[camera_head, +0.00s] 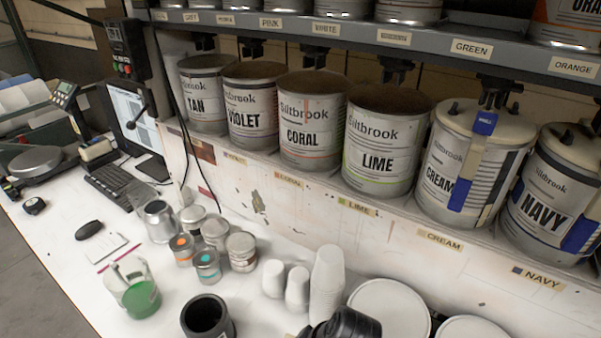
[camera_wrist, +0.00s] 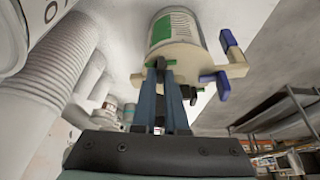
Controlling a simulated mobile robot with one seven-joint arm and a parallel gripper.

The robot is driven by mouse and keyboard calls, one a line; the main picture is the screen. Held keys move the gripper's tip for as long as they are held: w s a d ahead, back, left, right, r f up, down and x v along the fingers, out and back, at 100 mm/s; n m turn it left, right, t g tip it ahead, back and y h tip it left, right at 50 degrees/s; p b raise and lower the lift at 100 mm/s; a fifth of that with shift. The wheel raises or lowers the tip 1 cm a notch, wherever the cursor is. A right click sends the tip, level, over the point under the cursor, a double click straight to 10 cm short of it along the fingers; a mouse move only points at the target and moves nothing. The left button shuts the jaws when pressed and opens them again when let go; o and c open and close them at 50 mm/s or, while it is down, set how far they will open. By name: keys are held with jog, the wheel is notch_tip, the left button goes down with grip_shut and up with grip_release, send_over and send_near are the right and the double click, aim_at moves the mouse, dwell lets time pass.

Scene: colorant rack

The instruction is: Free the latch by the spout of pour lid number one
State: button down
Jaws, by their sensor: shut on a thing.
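In the wrist view, a can with a white and green label (camera_wrist: 176,28) has a cream pour lid (camera_wrist: 183,57) facing my gripper. Blue-tipped levers (camera_wrist: 228,40) stick out from the lid's right side. My gripper (camera_wrist: 163,70) is shut at the lid's near side, on a small part mostly hidden by the fingers; I cannot tell its shape or whether it is the spout latch. In the head view, the Cream can (camera_head: 440,165) and the Navy can (camera_head: 545,205) stand on the rack with pale lids and blue levers.
Stacked white cups (camera_head: 327,285) stand on the bench near a black cup (camera_head: 207,318), small tins (camera_head: 207,265) and a green-filled beaker (camera_head: 137,295). White round lids (camera_head: 395,300) lie at the front. The labelled shelf edge (camera_head: 400,42) overhangs the can row.

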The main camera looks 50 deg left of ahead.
dwell(0.3)
jog(key=c, duration=0.9)
grip_release()
jog(key=shift+c, duration=0.2)
jog(key=p+v, duration=0.4)
jog(key=v, duration=0.9)
